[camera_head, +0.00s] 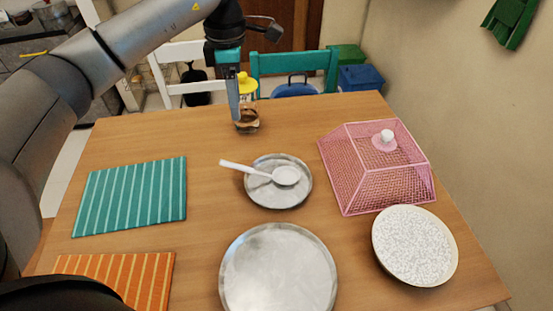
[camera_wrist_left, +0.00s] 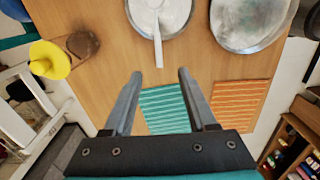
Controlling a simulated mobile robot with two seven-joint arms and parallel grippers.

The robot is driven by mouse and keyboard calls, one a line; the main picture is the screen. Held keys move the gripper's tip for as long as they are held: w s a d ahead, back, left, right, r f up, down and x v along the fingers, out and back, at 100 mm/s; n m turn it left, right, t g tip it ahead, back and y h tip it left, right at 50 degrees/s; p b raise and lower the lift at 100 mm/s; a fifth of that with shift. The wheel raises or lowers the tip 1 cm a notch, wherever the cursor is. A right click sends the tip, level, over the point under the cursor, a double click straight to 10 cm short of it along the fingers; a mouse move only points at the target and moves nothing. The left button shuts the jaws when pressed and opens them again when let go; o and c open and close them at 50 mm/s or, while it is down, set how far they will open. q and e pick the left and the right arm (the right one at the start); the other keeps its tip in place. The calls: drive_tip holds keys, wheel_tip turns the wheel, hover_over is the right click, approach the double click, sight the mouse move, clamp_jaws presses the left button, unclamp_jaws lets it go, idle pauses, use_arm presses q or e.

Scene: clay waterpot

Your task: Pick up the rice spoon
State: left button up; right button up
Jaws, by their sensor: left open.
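The white rice spoon (camera_head: 246,170) lies across a small metal plate (camera_head: 290,200) on the table. Its bowl rests inside the plate and its handle sticks out over the rim to the left. The spoon handle also shows at the top of the left wrist view (camera_wrist_left: 158,48). My left gripper (camera_head: 236,112) is above the far part of the table, behind and to the left of the spoon. In the left wrist view its two fingers (camera_wrist_left: 159,76) are apart with nothing between them. My right gripper is not visible.
A larger metal plate (camera_head: 262,280), a pink mesh cover (camera_head: 400,172) and a speckled bowl (camera_head: 414,246) lie around the small plate. Teal (camera_head: 130,196) and orange (camera_head: 135,278) striped mats lie at left. Chairs stand behind the table.

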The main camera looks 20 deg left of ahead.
use_arm(q)
wheel_tip(320, 180, down, 4)
drive_tip(key=b, duration=0.9)
hover_over(245, 167)
wheel_tip(245, 167, down, 12)
drive_tip(key=shift+f, duration=0.9)
wheel_tip(245, 167, down, 4)
drive_tip(key=shift+r+b, duration=0.15)
drive_tip(key=shift+b, duration=0.4)
drive_tip(key=shift+f, duration=0.5)
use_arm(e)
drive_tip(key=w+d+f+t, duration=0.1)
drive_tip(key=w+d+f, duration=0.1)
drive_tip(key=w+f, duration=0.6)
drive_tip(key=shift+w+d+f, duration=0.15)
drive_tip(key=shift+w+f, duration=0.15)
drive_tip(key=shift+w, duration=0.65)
